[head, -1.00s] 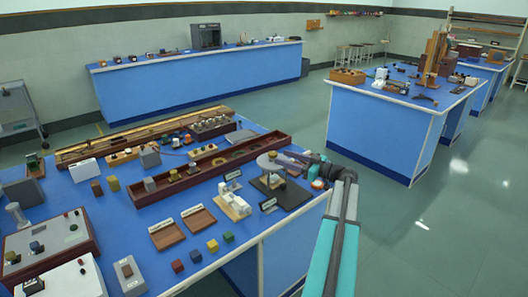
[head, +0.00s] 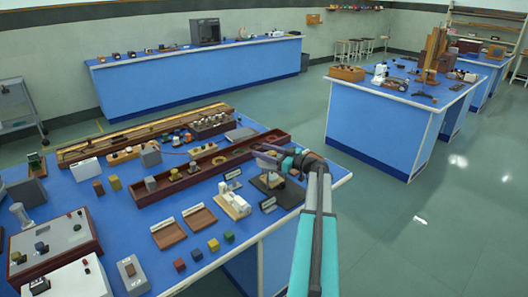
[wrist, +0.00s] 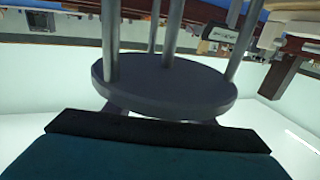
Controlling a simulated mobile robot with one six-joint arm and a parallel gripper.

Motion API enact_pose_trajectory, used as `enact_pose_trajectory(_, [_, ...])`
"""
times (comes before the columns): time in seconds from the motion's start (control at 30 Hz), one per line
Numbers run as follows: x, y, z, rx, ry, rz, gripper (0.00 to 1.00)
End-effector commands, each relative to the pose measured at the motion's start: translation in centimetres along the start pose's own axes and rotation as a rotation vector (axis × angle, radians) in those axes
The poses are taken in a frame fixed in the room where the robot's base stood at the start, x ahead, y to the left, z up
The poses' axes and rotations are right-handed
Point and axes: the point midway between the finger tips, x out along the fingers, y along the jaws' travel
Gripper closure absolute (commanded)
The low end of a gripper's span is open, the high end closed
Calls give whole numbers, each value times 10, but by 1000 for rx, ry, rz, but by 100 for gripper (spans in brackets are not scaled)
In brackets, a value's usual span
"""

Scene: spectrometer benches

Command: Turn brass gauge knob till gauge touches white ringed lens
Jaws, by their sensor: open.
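My gripper (head: 264,156) is open at the right end of the near blue bench. It is above a small instrument (head: 268,181) on a dark base plate (head: 290,194). My gripper covers part of this instrument, and the head view is too small to pick out a brass knob or a white ringed lens for certain. In the wrist view a dark grey round disc (wrist: 165,84) with several upright rods fills the middle, close in front of my gripper's dark edge. I cannot tell whether my gripper touches the disc.
A white stand (head: 234,203) and small label cards are left of the instrument. A long dark red trough (head: 215,160) lies behind. Two brown trays (head: 168,233) and several coloured cubes lie near the front edge. Open floor (head: 440,225) is at the right.

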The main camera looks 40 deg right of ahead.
Motion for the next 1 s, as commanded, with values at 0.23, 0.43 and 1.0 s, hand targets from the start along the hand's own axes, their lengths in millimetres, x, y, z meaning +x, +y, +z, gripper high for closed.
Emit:
enact_pose_trajectory(0.23, [0,0,0,0,0,-1,64])
enact_pose_trajectory(0.43, [0,0,0,0,0,-1,92])
enact_pose_trajectory(1.0, [2,0,4,-1,-2,56,92])
